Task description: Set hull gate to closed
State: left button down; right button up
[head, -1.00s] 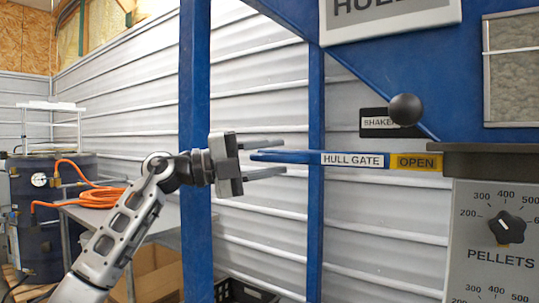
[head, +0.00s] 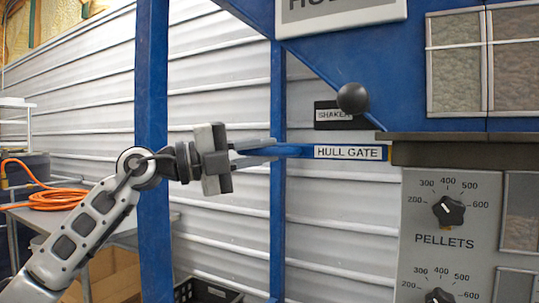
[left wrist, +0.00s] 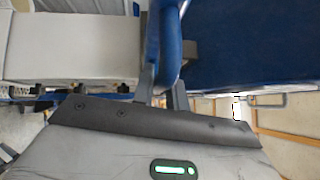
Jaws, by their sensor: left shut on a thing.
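The hull gate (head: 300,151) is a flat blue bar with a white HULL GATE label, running level into the dark slot housing (head: 450,150) under the blue hopper. Only a thin yellow sliver shows between the label and the housing; the word OPEN is hidden. My left gripper (head: 268,150) is shut on the bar's left end, with its fingers along both sides of it. In the left wrist view the blue handle (left wrist: 168,50) stands between my fingertips (left wrist: 163,85). My right gripper is not in view.
A black ball knob (head: 353,97) and the SHAKER label (head: 334,115) are just above the bar. The grey panel with the PELLETS dial (head: 448,210) is below right. Blue posts stand behind my gripper (head: 277,220) and behind my arm (head: 151,60).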

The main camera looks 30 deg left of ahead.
pick_arm(q)
jog(key=shift+d, duration=0.1)
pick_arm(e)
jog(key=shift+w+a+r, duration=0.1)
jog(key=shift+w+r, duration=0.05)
pick_arm(q)
jog(key=c, duration=1.5)
grip_release()
jog(key=shift+o, duration=0.5)
jog(key=shift+d, duration=0.15)
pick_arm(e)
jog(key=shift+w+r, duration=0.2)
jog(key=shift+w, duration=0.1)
